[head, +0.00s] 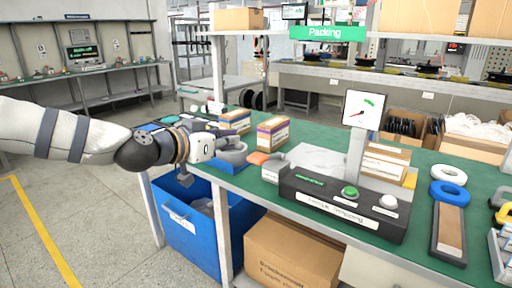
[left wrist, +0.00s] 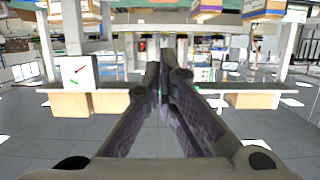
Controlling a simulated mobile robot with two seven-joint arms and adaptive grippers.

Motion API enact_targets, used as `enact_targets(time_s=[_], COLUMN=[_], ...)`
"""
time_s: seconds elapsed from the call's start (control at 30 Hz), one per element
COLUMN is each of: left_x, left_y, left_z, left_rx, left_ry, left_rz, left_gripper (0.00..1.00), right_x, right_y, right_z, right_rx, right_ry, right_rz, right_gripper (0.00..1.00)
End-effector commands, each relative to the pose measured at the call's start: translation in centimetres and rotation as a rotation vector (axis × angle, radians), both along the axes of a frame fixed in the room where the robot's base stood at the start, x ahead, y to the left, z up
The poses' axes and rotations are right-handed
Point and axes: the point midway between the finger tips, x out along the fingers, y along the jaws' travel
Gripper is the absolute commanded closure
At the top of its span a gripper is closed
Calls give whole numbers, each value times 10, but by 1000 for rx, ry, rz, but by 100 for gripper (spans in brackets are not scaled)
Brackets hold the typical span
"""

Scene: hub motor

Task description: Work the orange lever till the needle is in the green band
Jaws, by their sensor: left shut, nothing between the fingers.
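The orange lever (head: 262,158) shows as a short orange grip at the left end of the dark control box (head: 342,208) on the green bench. Above the box, a white gauge (head: 364,109) has a red needle pointing to the lower left. Its green band is at the upper right, and the needle is outside it. My left gripper (head: 226,145) is to the left of the lever, apparently apart from it, over the bench's left end. In the left wrist view its fingers (left wrist: 160,68) are together and empty. The gauge also shows there (left wrist: 80,72); the lever is not clear. My right gripper is not in view.
Small cartons (head: 272,133) stand behind the lever. A blue bin (head: 190,222) and a large carton (head: 290,254) are below the bench. Blue and white rings (head: 449,192) lie at right.

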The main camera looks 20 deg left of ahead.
Motion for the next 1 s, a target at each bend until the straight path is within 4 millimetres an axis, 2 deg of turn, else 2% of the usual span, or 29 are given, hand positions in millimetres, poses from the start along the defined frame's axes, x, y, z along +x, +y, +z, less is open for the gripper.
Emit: enact_targets(time_s=[0.1,0.43,0.63,0.9,1.0], left_x=[2,7,42,95,94], left_y=[3,0,-12,-32,-31], left_z=[8,1,-17,-29,-45], left_rx=[3,4,5,3,1], left_ry=[-19,-10,0,-3,-3], left_rz=[3,1,1,1,3], left_gripper=[100,100,100,100,100], right_x=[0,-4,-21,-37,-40], right_y=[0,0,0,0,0], right_z=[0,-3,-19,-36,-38], right_rx=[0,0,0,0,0], right_ry=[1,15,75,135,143], right_rz=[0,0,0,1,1], right_gripper=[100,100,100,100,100])
